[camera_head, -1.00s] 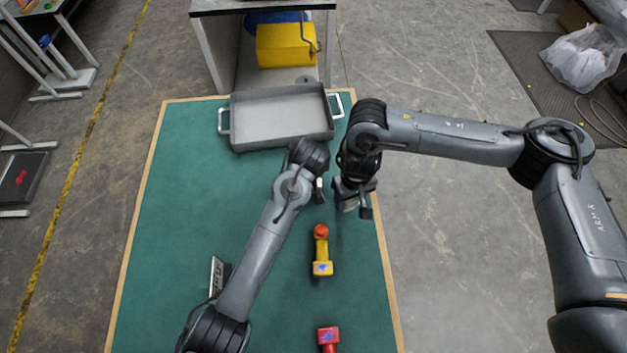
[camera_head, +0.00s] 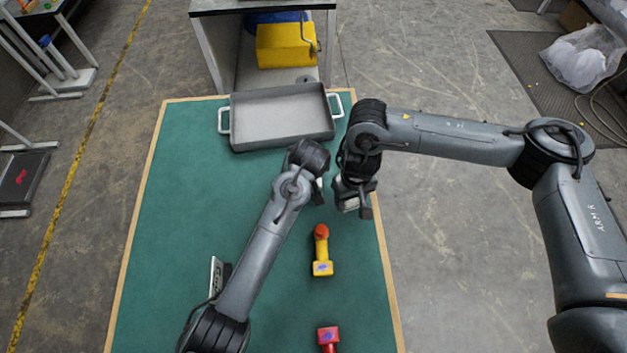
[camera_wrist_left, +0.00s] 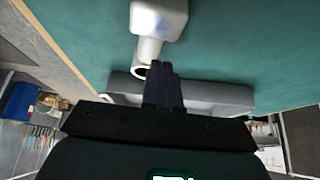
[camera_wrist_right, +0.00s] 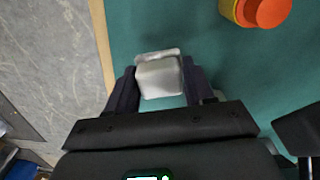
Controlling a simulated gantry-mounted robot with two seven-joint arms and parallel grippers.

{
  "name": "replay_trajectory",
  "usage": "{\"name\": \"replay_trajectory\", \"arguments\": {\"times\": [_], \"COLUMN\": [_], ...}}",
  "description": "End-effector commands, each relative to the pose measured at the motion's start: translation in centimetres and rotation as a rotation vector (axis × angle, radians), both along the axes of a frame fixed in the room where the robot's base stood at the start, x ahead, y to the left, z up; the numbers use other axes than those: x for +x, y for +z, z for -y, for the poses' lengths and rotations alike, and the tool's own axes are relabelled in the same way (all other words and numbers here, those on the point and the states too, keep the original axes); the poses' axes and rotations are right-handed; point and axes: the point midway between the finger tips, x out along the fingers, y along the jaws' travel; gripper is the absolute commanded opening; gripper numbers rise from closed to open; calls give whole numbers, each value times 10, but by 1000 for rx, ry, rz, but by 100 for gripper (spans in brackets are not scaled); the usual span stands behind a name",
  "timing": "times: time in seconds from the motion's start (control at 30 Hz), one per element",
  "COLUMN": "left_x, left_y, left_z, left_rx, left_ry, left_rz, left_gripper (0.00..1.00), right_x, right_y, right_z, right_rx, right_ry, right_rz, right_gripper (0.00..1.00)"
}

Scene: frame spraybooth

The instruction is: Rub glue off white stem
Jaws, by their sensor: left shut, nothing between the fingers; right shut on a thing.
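My right gripper (camera_wrist_right: 160,85) is shut on a white piece (camera_wrist_right: 160,78), gripping its block end. In the left wrist view the white piece (camera_wrist_left: 158,18) shows its block at the top and a round white stem (camera_wrist_left: 148,50) pointing down. My left gripper (camera_wrist_left: 163,66) is shut and empty, with its fingertips close beside the stem's end. I cannot tell whether they touch it. No glue is clearly visible on the stem. In the head view my right gripper (camera_head: 352,203) is over the table's right edge; my left fingers are mostly hidden by the wrist.
A grey tray (camera_head: 281,144) with white handles is at the table's far end. A yellow piece (camera_head: 322,268) with an orange top and a red piece (camera_head: 328,337) are on the green table (camera_head: 170,200). A dark and white object (camera_head: 215,275) is partly behind my left arm.

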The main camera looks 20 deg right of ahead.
Motion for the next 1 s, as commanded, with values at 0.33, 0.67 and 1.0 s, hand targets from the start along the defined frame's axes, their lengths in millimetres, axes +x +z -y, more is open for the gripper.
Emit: {"name": "replay_trajectory", "arguments": {"times": [0.33, 0.67, 1.0], "left_x": [0, 0, 0], "left_y": [-8, -5, 20], "left_z": [0, 0, 0], "left_rx": [0, 0, 0], "left_ry": [0, 0, -1], "left_rz": [0, 0, 0], "left_gripper": [0, 0, 0], "right_x": [0, 0, 0], "right_y": [-2, 2, 28], "right_z": [0, 0, 0], "right_rx": [0, 0, 0], "right_ry": [0, 0, 0], "right_rz": [0, 0, 0], "right_gripper": [28, 28, 28]}}
